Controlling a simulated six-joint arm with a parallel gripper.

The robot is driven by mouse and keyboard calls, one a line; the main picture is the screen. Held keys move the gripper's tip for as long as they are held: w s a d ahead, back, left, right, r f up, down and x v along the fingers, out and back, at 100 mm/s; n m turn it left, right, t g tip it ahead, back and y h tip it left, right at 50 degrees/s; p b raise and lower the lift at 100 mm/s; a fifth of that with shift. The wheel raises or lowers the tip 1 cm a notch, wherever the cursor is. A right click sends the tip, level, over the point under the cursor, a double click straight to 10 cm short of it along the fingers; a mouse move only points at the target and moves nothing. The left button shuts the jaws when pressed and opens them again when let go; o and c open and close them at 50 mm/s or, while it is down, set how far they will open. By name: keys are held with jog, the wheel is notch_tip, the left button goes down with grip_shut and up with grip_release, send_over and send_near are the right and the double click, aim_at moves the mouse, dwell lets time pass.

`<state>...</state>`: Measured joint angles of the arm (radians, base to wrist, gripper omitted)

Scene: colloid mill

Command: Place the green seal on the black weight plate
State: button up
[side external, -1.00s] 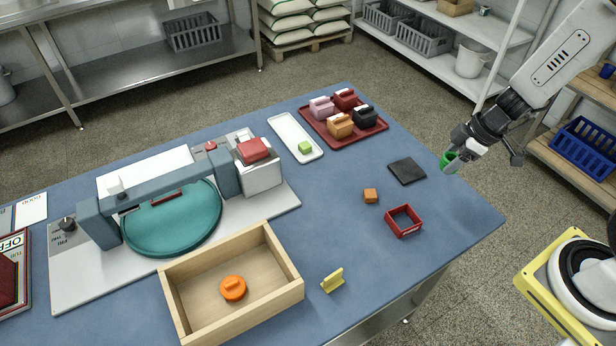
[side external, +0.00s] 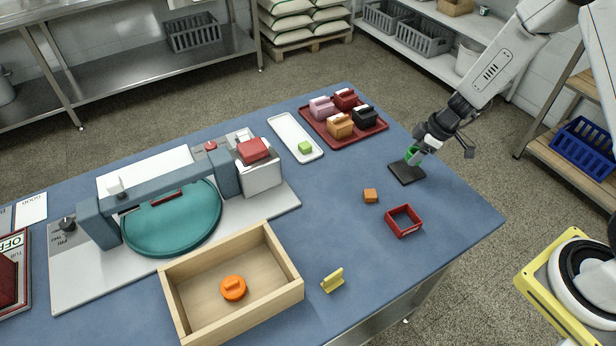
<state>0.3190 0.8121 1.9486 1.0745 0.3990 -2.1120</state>
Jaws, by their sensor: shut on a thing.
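The black weight plate (side external: 404,174) lies flat on the blue table near its right edge. My gripper (side external: 414,157) is above the plate's far right part, pointing down. It is shut on the green seal (side external: 409,155), of which only a small part shows between the fingers. I cannot tell whether the seal touches the plate.

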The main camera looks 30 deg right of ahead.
aim_at(407, 170)
jog(key=shift+w+f, duration=0.2)
jog(key=shift+f, duration=0.05)
jog(key=shift+w+f, duration=0.3)
jog(key=shift+f, duration=1.55)
jog(key=shift+f, duration=0.1)
jog(key=o, duration=1.2)
jog(key=shift+o, duration=0.2)
jog(key=v, duration=1.2)
